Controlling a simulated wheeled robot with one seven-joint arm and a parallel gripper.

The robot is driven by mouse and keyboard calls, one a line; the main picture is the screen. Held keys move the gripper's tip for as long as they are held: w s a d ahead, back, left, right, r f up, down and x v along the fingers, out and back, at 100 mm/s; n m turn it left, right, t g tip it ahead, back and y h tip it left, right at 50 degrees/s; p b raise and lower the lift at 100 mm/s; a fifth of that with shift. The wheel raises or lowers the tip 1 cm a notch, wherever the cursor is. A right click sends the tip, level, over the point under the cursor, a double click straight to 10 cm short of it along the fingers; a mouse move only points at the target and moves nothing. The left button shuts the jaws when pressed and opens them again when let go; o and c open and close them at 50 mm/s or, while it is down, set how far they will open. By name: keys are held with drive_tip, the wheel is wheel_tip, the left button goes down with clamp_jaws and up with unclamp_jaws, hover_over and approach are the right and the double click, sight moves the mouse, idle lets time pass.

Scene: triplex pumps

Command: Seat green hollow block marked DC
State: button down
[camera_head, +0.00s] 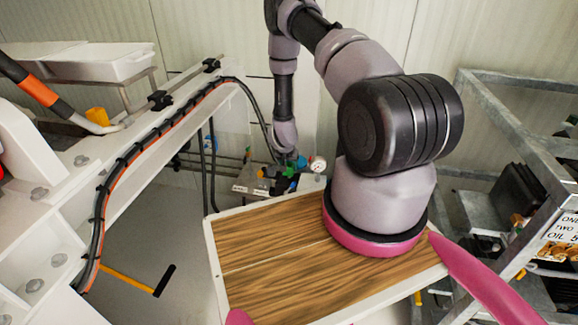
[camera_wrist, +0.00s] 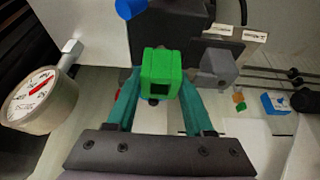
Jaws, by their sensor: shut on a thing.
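The green hollow block (camera_wrist: 161,66) is between the teal fingers of my gripper (camera_wrist: 160,92) in the wrist view. The gripper is shut on it. A dark square opening shows in the block's near face. No DC marking is readable. Behind the block is a black fixture (camera_wrist: 178,24), with a grey block (camera_wrist: 217,69) just to the right. I cannot tell whether the green block touches the fixture. In the head view my arm reaches down to a small cluster at the back wall, where the block is too small to make out surely.
A dial gauge (camera_wrist: 40,100) stands left of the gripper, and a blue knob (camera_wrist: 130,8) is above. A blue block (camera_wrist: 275,103) lies at right. In the head view, a white frame with cables (camera_head: 150,130) is at left and a metal rack (camera_head: 500,110) at right.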

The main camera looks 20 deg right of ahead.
drive_tip(key=shift+f, duration=1.05)
drive_tip(key=shift+c, duration=1)
unclamp_jaws()
drive_tip(key=shift+a, duration=0.1)
drive_tip(key=shift+r, duration=0.2)
drive_tip(key=v, duration=1)
drive_tip(key=shift+s, duration=0.2)
drive_tip(key=shift+r, duration=0.15)
